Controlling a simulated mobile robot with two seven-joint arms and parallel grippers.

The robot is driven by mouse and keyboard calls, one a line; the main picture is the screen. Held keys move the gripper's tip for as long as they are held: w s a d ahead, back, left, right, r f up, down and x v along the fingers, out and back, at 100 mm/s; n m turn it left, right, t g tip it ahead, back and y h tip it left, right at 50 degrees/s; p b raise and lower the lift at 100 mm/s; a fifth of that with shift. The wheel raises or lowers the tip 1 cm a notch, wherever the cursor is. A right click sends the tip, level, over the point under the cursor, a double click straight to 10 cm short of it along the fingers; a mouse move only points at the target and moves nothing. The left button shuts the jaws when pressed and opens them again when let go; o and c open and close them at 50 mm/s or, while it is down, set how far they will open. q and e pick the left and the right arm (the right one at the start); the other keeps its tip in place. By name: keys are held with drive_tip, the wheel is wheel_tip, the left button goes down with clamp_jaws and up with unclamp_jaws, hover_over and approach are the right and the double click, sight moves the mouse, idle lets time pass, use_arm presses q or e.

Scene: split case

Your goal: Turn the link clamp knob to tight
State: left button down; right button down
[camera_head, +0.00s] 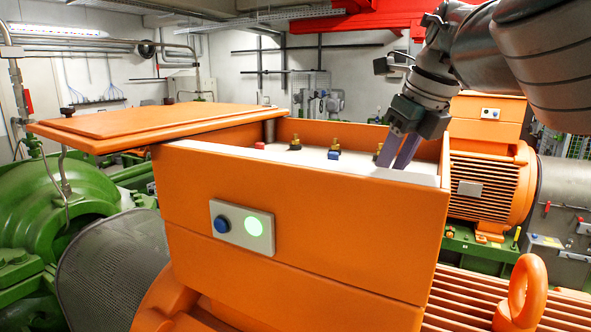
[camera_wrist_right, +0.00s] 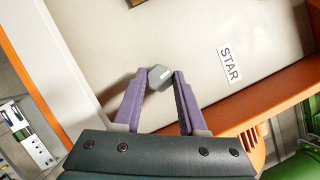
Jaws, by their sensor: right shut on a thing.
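The link clamp knob (camera_wrist_right: 160,76) shows in the right wrist view as a small grey faceted knob with a pale line on its face. It stands out from a pale panel. My right gripper (camera_head: 391,163) reaches down into the open orange box (camera_head: 300,225) at its right end. Its two purple fingers are closed on the knob, one on each side. In the head view the knob is hidden behind the fingers and the box's front rim. My left gripper is not in view.
Inside the box stand brass terminals (camera_head: 334,143), a red block (camera_head: 260,145) and a blue block (camera_head: 333,155). The orange lid (camera_head: 140,122) lies shifted left. A label reading STAR (camera_wrist_right: 229,65) is beside the knob.

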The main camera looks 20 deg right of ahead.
drive_tip(key=shift+w+a+f+m+b, duration=0.15)
drive_tip(key=shift+f+m+b, duration=0.15)
drive_tip(key=shift+m+b, duration=0.3)
drive_tip(key=shift+r+m+h+b, duration=0.25)
drive_tip(key=shift+m+h+b, duration=0.15)
drive_tip(key=shift+m+b, duration=0.1)
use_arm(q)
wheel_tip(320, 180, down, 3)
use_arm(e)
drive_tip(key=shift+r, duration=0.1)
drive_tip(key=shift+c, duration=2.3)
unclamp_jaws()
use_arm(q)
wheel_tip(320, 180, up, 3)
drive_tip(key=p, duration=0.3)
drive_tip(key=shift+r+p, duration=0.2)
drive_tip(key=shift+p, duration=0.1)
use_arm(e)
drive_tip(key=v, duration=1)
drive_tip(key=shift+s, duration=0.25)
